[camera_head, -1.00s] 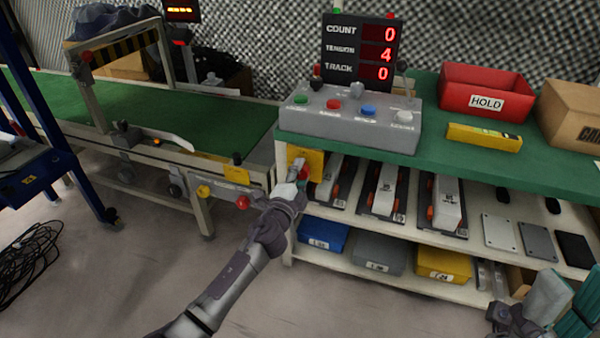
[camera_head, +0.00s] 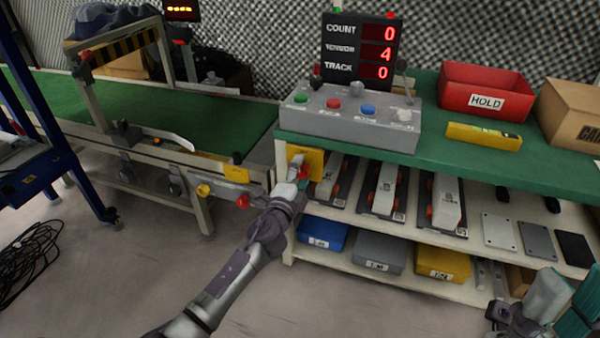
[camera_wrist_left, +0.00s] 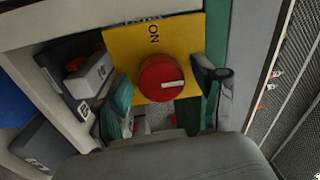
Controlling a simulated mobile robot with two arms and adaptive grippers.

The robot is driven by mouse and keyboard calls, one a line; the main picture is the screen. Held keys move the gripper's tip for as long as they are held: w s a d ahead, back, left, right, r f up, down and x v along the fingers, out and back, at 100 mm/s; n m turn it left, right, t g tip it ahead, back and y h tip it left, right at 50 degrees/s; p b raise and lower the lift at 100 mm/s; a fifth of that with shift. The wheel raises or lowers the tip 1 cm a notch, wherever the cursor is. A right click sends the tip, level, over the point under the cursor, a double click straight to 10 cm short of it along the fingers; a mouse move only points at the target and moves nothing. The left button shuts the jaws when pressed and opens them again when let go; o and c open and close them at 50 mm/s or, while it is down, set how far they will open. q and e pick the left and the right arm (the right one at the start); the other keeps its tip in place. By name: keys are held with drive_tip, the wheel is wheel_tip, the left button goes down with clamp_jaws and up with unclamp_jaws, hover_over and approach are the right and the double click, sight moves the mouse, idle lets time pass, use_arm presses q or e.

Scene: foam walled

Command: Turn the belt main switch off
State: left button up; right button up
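The belt main switch is a round red knob (camera_wrist_left: 162,78) with a white mark, on a yellow plate (camera_wrist_left: 190,30) lettered ON. In the wrist view the mark points to the right, across from the lettering. In the head view the plate (camera_head: 314,158) is on the bench's left front post, and my left gripper (camera_head: 297,172) covers much of the knob. In the wrist view the fingers of my left gripper (camera_wrist_left: 163,95) stand open on either side of the knob, with visible gaps. My right gripper (camera_head: 562,300) is at the bottom right, partly cut off, away from the switch.
A grey button box (camera_head: 350,122) and a display (camera_head: 360,48) stand on the green bench top (camera_head: 450,150). Shelves below hold parts and coloured bins (camera_head: 380,258). The conveyor (camera_head: 200,130) is to the left. The floor (camera_head: 130,270) in front is mostly clear.

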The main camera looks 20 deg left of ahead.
use_arm(q)
drive_tip(key=s, duration=1.2)
drive_tip(key=shift+a+f, duration=0.2)
drive_tip(key=shift+f, duration=0.15)
